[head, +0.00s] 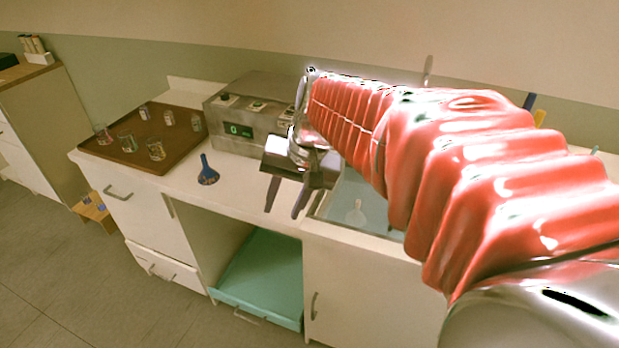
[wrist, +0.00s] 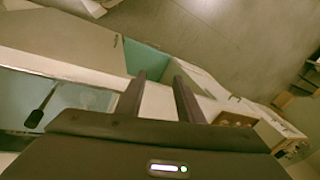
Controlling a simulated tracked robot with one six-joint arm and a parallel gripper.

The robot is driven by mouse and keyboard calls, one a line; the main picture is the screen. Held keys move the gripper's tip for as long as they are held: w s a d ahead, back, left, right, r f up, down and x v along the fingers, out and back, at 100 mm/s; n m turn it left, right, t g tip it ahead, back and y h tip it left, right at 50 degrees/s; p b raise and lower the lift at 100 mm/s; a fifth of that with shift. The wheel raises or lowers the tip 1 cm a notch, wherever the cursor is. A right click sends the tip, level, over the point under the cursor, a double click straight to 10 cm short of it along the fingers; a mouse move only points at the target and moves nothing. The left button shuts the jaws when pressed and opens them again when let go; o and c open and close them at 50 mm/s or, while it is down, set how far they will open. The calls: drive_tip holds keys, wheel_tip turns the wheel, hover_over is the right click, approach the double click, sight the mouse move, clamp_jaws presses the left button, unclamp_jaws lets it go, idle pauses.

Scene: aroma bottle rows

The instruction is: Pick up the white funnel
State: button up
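A small pale, funnel-shaped thing (head: 357,215) shows in the sink basin in the head view; I cannot tell for sure that it is the white funnel. A blue funnel (head: 207,175) stands on the counter, spout up, left of my gripper. My gripper (head: 283,207) points down above the counter's front part, just left of the sink. Its two fingers are apart with nothing between them, as the wrist view (wrist: 160,78) also shows. My arm hides part of the sink and the counter to its right.
A brown tray (head: 118,157) with several glass vessels stands at the counter's left end. A grey device (head: 238,115) with a green display stands behind my gripper. The sink (head: 382,225) has a raised rim. Below the counter is an open bay with a teal drawer (head: 262,268).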

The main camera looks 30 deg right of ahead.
drive_tip(key=w+d+f+m+t+y, duration=0.1)
drive_tip(key=w+d+f+m+y, duration=0.35)
drive_tip(key=d, duration=0.65)
drive_tip(key=w+d+f+m+t+y, duration=0.1)
drive_tip(key=w+d+f+m, duration=0.5)
drive_tip(key=d, duration=0.6)
drive_tip(key=s+d+f+m+t+y, duration=0.1)
drive_tip(key=d+f+m+t, duration=0.1)
drive_tip(key=d+f+m, duration=0.2)
drive_tip(key=s+d+f+m+t+y, duration=0.1)
drive_tip(key=s+d+f+m+t, duration=0.1)
drive_tip(key=d+f+m, duration=0.3)
drive_tip(key=d+f, duration=0.4)
drive_tip(key=d, duration=0.3)
drive_tip(key=shift+s+f, duration=0.25)
drive_tip(key=shift+f, duration=0.1)
hover_over(361, 214)
wheel_tip(361, 214, down, 3)
drive_tip(key=shift+d+f, duration=0.1)
drive_tip(key=shift+w, duration=0.2)
